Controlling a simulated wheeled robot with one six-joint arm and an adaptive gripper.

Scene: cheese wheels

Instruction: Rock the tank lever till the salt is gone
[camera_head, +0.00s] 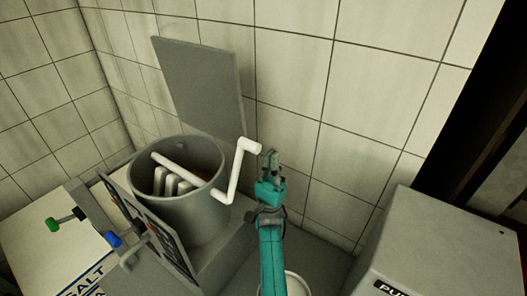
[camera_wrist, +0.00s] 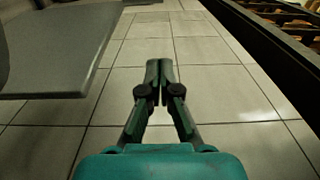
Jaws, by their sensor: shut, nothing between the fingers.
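The tank (camera_head: 207,217) is a round grey metal vessel with an open top, at the left of centre in the head view. A white crank-shaped lever (camera_head: 235,178) runs from a bar across the tank out over its right rim and up to a short handle (camera_head: 250,146). Pale paddle-like pieces (camera_head: 172,184) show inside the tank. I cannot make out any salt in it. My gripper (camera_head: 270,156) is shut and empty, just right of the lever handle, and looks close to it; contact cannot be told. In the wrist view my gripper (camera_wrist: 158,68) has its fingertips together.
A grey lid (camera_head: 200,85) stands raised behind the tank; its edge also shows in the wrist view (camera_wrist: 60,50). A grey cabinet (camera_head: 450,245) stands right.

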